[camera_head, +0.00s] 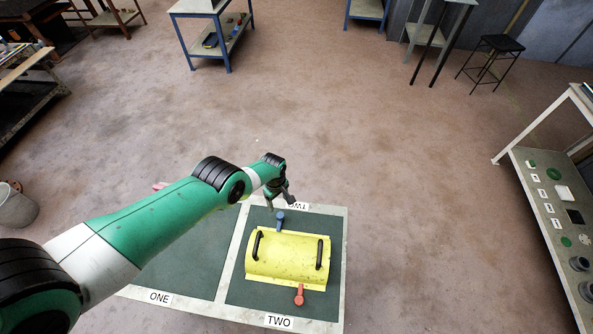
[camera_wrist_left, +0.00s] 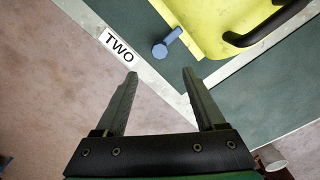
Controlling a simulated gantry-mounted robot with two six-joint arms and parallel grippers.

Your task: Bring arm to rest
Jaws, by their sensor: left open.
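My left arm reaches in from the left in the head view, and its gripper (camera_head: 283,196) hangs near the far edge of the table, just beyond the yellow piece. In the left wrist view the gripper (camera_wrist_left: 159,80) is open, with nothing between its fingers. The yellow curved piece (camera_head: 288,258) with two black handles lies on the area marked TWO. It also shows at the top of the left wrist view (camera_wrist_left: 220,20). A blue peg (camera_head: 280,220) is at its far side and a red one (camera_head: 299,294) at its near side. My right gripper is in neither view.
The table (camera_head: 333,312) has a pale frame and green panels labelled ONE and TWO; my arm hides part of area ONE. A bucket (camera_head: 17,208) stands at the left. The floor beyond the table is clear.

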